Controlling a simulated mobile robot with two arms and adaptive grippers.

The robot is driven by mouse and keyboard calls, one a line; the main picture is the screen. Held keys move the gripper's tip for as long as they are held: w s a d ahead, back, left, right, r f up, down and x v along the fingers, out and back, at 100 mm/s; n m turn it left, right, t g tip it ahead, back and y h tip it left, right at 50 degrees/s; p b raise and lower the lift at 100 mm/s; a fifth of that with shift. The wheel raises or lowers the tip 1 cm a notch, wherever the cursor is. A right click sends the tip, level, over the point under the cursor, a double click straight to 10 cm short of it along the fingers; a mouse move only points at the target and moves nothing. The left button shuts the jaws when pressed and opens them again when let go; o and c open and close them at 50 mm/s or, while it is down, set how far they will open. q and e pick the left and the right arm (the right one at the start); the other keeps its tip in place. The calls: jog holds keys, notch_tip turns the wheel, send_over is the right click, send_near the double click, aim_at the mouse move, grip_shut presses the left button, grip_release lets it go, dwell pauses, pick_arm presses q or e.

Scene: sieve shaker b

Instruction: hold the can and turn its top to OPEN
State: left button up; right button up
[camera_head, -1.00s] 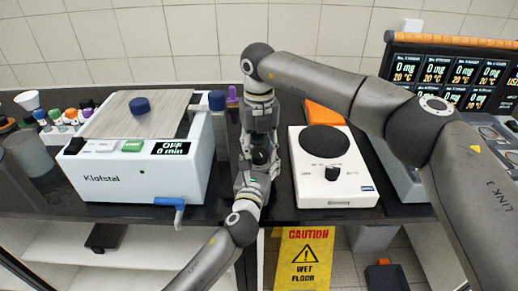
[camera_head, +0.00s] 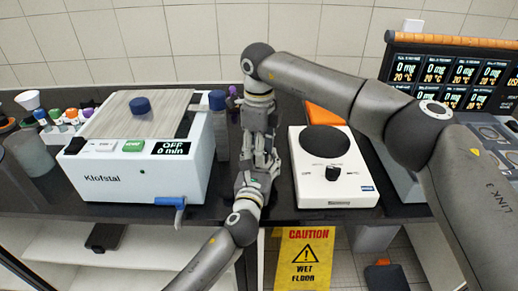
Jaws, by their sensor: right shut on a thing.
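My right gripper (camera_head: 265,158) points down from above between the white box machine and the small white instrument. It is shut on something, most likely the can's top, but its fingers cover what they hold. My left gripper (camera_head: 252,180) comes up from below and meets it at the same spot. Its fingers are hard to make out, so I cannot tell whether it is open or shut. I cannot clearly see the can or any OPEN mark; the two grippers hide that place.
The white Klofstal machine (camera_head: 125,180) stands left, with a blue lever (camera_head: 180,212) at its front. A blue-capped bottle (camera_head: 218,100) stands close left of the grippers. The white instrument (camera_head: 335,180) with a black round plate is close right. A yellow caution sign (camera_head: 304,260) stands below.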

jog(key=shift+w+d+n, duration=0.1)
jog(key=shift+d+n, duration=0.05)
jog(key=shift+n, duration=0.95)
jog(key=shift+d, duration=0.1)
jog(key=o, duration=1)
jog(key=shift+r, duration=0.15)
notch_tip(320, 180, up, 12)
jog(key=shift+f, duration=0.1)
